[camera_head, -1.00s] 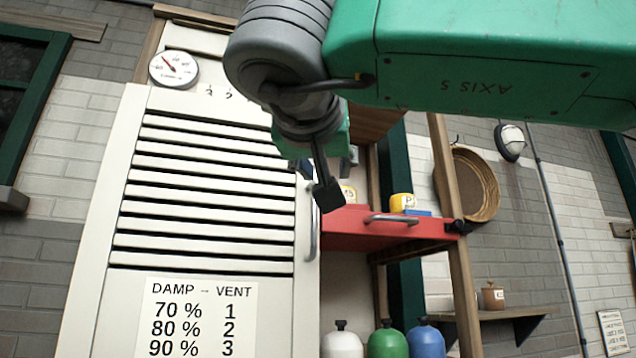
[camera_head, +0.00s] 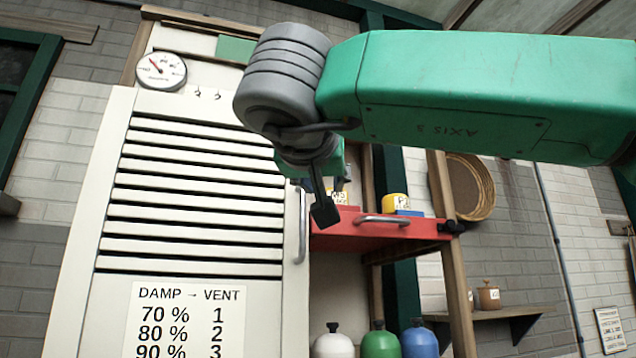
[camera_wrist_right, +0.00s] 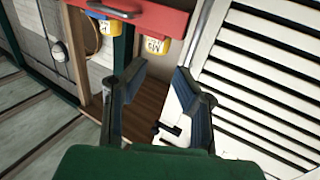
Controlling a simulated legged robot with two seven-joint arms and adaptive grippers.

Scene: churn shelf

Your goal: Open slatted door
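The white slatted door (camera_head: 195,200) fills the left of the head view and looks shut. Its vertical metal handle (camera_head: 302,228) is on its right edge. In the wrist view the slatted door (camera_wrist_right: 268,75) is on the right. My right gripper (camera_head: 328,205) hangs just right of the handle's upper end, fingers pointing down. In the wrist view my right gripper (camera_wrist_right: 158,82) has its two fingers apart, with wooden shelf and a white edge visible between them. I cannot tell whether it touches the handle. My left gripper is not in view.
A red drawer (camera_head: 380,235) with a metal handle sits right of the door, with yellow containers (camera_head: 395,203) above it. White, green (camera_head: 380,340) and blue bottles stand below. A dial gauge (camera_head: 161,71) is above the door. A basket (camera_head: 470,187) hangs at right.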

